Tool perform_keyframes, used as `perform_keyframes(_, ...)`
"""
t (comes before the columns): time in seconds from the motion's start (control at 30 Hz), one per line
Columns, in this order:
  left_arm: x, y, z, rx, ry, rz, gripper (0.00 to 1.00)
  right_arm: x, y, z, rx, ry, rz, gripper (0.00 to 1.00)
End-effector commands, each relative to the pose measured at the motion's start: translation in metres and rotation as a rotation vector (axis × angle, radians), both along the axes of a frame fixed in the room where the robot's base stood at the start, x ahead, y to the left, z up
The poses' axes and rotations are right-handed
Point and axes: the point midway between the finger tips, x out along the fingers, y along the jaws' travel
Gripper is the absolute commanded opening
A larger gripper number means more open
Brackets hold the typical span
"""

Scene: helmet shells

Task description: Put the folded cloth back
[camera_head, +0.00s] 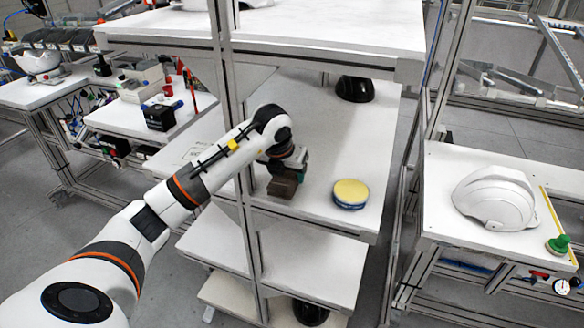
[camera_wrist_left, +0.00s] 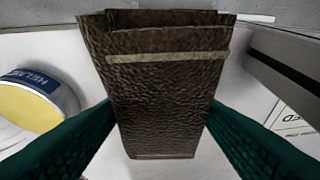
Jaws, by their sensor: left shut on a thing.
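My left gripper (camera_head: 292,172) is shut on a dark brown, leather-textured folded piece (camera_head: 283,188) over the middle shelf (camera_head: 320,118). In the left wrist view this brown piece (camera_wrist_left: 160,95) fills the middle, with a pale band across it and a green finger on each side. I cannot tell whether it touches the shelf. I see no other folded cloth; the brown piece looks more like leather than fabric. My right gripper is not in view.
A round tin (camera_head: 350,194) with a yellow top and blue side stands right of the gripper. A dark rounded object (camera_head: 355,88) sits at the shelf's back. A white helmet shell (camera_head: 496,197) lies on the right table.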

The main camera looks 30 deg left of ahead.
Motion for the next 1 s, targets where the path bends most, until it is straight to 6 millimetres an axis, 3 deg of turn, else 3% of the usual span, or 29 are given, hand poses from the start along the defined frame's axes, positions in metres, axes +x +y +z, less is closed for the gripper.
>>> perform_keyframes(0.1, 0.022, 0.004, 0.003, -0.002, 0.0, 0.0, 0.38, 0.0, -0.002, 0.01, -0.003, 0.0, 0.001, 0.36)
perform_keyframes(0.23, 0.034, 0.008, 0.001, -0.001, 0.0, -0.001, 0.38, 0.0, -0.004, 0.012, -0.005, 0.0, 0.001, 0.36)
perform_keyframes(0.37, 0.037, 0.009, -0.003, 0.001, 0.001, -0.002, 0.38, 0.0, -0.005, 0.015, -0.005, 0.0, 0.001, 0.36)
perform_keyframes(0.63, 0.036, 0.008, -0.034, -0.001, 0.002, -0.001, 0.38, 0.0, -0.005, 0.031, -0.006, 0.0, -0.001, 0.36)
perform_keyframes(0.9, 0.036, 0.009, -0.037, 0.001, -0.001, -0.002, 0.38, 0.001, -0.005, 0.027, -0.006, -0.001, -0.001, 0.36)
perform_keyframes(0.93, 0.036, 0.009, -0.037, 0.001, 0.0, -0.002, 0.64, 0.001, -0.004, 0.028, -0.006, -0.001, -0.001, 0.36)
perform_keyframes(1.0, 0.036, 0.009, -0.036, 0.001, 0.0, -0.002, 0.76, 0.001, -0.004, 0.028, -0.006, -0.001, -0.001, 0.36)
